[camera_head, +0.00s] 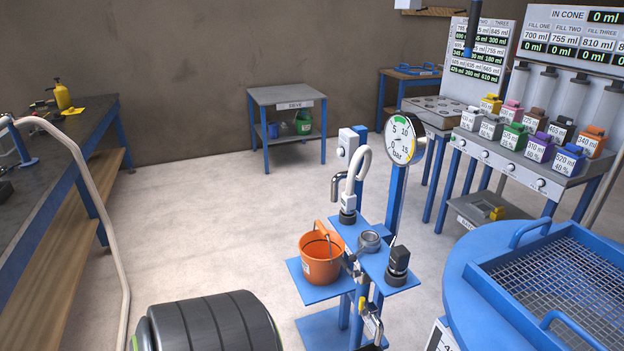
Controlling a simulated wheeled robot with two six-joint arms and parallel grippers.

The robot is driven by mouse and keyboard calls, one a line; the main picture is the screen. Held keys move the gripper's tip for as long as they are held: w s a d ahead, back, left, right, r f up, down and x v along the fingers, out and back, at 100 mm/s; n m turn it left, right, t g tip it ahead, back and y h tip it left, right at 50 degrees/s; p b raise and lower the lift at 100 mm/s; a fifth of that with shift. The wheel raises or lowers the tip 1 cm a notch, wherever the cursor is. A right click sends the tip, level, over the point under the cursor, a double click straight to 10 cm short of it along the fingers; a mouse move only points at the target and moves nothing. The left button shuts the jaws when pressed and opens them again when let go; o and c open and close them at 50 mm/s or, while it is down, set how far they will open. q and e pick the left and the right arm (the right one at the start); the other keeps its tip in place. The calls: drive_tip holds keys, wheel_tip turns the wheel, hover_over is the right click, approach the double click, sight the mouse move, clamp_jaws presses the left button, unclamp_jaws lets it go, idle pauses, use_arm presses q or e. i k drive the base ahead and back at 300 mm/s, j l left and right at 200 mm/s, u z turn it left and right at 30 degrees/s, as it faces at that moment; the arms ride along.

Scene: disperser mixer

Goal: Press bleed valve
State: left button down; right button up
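A blue stand (374,262) stands at the lower middle of the head view. It carries a round bar gauge (405,140), a white curved hose (358,165), a grey ring fitting (369,241) and a black knob-like fitting (398,262). A small metal valve (352,266) sits at its front edge beside the bucket. Another fitting with a brass-coloured part (372,320) is lower on the post. I cannot tell which of these is the bleed valve. Neither gripper is in view.
An orange bucket (320,262) sits on the stand's left shelf. A blue round machine with a mesh grid (560,280) fills the lower right. A workbench (60,150) runs along the left. Several coloured containers stand on the right rack (530,172). The floor between is clear.

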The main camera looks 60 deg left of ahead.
sight(361, 307)
drive_tip(key=j+u, duration=0.25)
drive_tip(key=u, duration=0.2)
drive_tip(key=j+u, duration=0.2)
drive_tip(key=u, duration=0.25)
drive_tip(key=i+j+u, duration=0.1)
drive_tip(key=u, duration=0.35)
drive_tip(key=i+j, duration=0.05)
drive_tip(key=j, duration=0.05)
